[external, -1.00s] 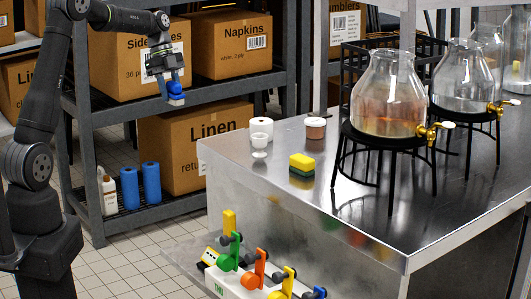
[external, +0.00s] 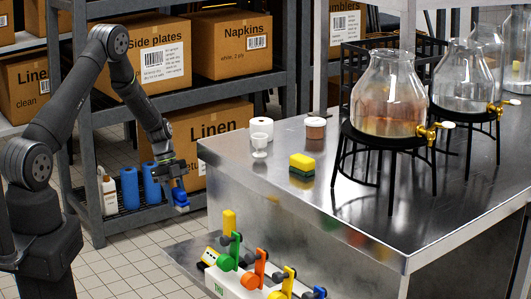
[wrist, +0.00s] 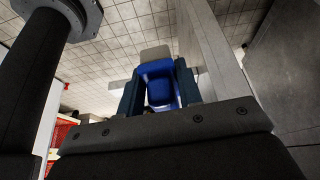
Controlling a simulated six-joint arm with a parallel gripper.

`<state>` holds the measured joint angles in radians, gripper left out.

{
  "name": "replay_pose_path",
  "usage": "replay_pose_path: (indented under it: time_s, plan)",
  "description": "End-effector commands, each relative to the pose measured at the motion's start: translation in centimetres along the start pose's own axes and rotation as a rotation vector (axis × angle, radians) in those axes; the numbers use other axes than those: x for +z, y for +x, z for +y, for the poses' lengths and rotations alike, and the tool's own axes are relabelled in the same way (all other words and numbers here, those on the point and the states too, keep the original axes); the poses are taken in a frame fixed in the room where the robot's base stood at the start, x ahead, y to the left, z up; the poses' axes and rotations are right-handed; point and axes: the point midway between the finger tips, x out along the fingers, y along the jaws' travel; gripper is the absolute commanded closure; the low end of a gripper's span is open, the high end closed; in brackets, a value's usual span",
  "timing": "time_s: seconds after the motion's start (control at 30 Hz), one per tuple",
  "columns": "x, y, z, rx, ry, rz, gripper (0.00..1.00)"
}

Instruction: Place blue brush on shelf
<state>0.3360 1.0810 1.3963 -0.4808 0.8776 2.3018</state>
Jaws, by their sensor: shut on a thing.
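The blue brush (external: 181,198) hangs below my gripper (external: 178,188) in the external view, in the gap between the shelving unit and the steel table. My gripper is shut on it. In the wrist view the blue brush (wrist: 158,85) sits between the two fingers of my gripper (wrist: 158,95), with a pale part beyond it. The metal shelving unit (external: 180,205) stands behind. Its lower shelf holds a bottle, blue rolls and the Linen box. The brush is at about that shelf's height in the picture; its distance from the shelf is hard to tell.
Two blue rolls (external: 129,188) and a white bottle (external: 109,192) stand on the lower shelf, left of the Linen box (external: 218,128). The steel table (external: 350,215) is close on the right. A rack with coloured handles (external: 250,285) is in front.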

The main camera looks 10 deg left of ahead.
Motion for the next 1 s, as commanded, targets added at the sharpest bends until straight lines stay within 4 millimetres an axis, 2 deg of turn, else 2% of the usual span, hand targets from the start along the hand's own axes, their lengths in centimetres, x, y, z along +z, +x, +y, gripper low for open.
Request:
replay_pose_path:
  time_s: [0.07, 0.17, 0.63, 0.73, 1.0]
  plan:
    - [-0.2, 0.6, 0.0, 0.000, 0.001, 0.000, 0.91]
    - [-1.6, 1.3, 0.0, 0.001, 0.004, 0.001, 0.91]
    - [-12.9, 6.0, 0.0, 0.001, 0.004, 0.000, 0.91]
    - [-14.4, 6.6, 0.0, 0.001, 0.003, 0.000, 0.91]
    - [-16.2, 7.3, 0.0, 0.001, 0.001, 0.001, 0.91]
